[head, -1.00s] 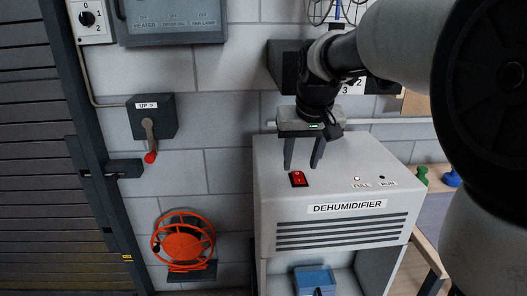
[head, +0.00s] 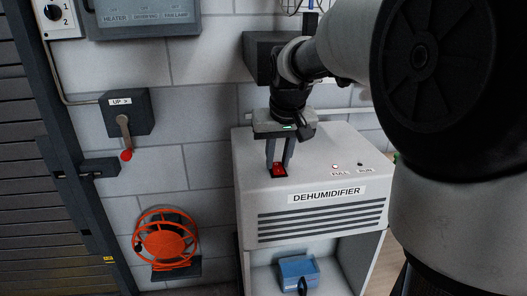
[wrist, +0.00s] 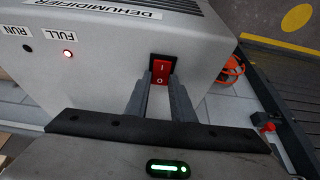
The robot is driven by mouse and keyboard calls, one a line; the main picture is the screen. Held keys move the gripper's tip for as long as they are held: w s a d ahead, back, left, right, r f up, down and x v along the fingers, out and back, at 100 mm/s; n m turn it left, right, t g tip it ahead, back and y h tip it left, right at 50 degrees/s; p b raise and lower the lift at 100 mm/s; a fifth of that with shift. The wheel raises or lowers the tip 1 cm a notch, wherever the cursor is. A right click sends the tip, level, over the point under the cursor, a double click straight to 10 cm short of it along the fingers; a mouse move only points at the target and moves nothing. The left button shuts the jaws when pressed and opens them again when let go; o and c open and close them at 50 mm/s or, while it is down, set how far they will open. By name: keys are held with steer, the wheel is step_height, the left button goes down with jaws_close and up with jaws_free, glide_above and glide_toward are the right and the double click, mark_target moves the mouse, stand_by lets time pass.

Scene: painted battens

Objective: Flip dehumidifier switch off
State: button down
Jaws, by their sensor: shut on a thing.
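The white dehumidifier (head: 250,220) stands against the wall. Its red rocker switch (head: 278,171) is on the top face near the left front corner. In the wrist view the switch (wrist: 161,72) sits in a black frame, with the I mark at the far end and the O mark nearer my gripper. My gripper (head: 279,164) points down at the switch, its two dark fingertips on either side of it; the wrist view shows the fingers (wrist: 160,88) close about the O end. I cannot tell which side is pressed in.
The FULL lamp (wrist: 68,53) glows reddish; the RUN lamp (wrist: 27,47) is dark. An orange reel (head: 166,240) and a lever box marked UP (head: 126,112) are on the wall to the left. A blue box (head: 299,272) is below the dehumidifier.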

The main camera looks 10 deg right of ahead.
steer(key=r+g+p, duration=0.1)
steer(key=p, duration=0.2)
steer(key=shift+w, duration=0.15)
steer(key=shift+w+g+p, duration=0.1)
steer(key=shift+g+p, duration=0.2)
steer(key=shift+p, duration=0.85)
steer(key=shift+w+f+g+p, duration=0.2)
steer(key=shift+g+p, duration=0.2)
steer(key=shift+p, duration=0.75)
steer(key=shift+f+p, duration=0.3)
steer(key=shift+p, duration=0.05)
steer(key=c, duration=1.5)
jaws_free()
